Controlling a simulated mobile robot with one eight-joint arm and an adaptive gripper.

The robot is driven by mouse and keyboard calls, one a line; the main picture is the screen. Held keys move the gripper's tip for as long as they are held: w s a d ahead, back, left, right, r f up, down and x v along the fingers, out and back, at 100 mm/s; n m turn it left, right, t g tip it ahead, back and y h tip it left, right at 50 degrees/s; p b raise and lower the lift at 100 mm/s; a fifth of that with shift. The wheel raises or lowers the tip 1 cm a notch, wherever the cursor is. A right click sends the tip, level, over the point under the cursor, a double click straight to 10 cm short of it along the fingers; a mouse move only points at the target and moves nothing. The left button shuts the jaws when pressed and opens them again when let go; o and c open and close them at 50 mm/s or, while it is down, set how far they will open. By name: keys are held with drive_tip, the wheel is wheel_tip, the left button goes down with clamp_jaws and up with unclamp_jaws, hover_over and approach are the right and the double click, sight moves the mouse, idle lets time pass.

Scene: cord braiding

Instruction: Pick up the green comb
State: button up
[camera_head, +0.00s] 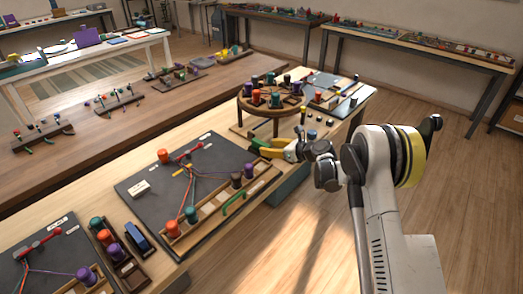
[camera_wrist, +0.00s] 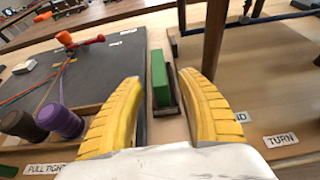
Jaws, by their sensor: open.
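The green comb (camera_wrist: 160,76) appears as an upright green block in the wrist view, beside a narrow dark holder (camera_wrist: 173,90); whether it sits in the holder is unclear. My gripper (camera_wrist: 160,84) is open, with one yellow finger on each side of the comb. Both fingers look apart from it, and nothing is held. In the head view my gripper (camera_head: 268,148) is at the table's right side, between the dark braiding board and the round stand, with a bit of green at its fingertips. The comb's teeth cannot be made out.
The dark braiding board (camera_head: 150,205) with cords and bobbins lies left of my gripper. A round wooden stand (camera_head: 272,104) with several bobbins is just behind; its leg (camera_wrist: 214,38) rises close to my right finger. A green handle (camera_head: 233,204) lies on the bobbin tray.

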sight(261, 145)
drive_tip(key=b+x, duration=0.2)
drive_tip(key=x, duration=0.3)
drive_tip(key=shift+r, duration=0.2)
clamp_jaws()
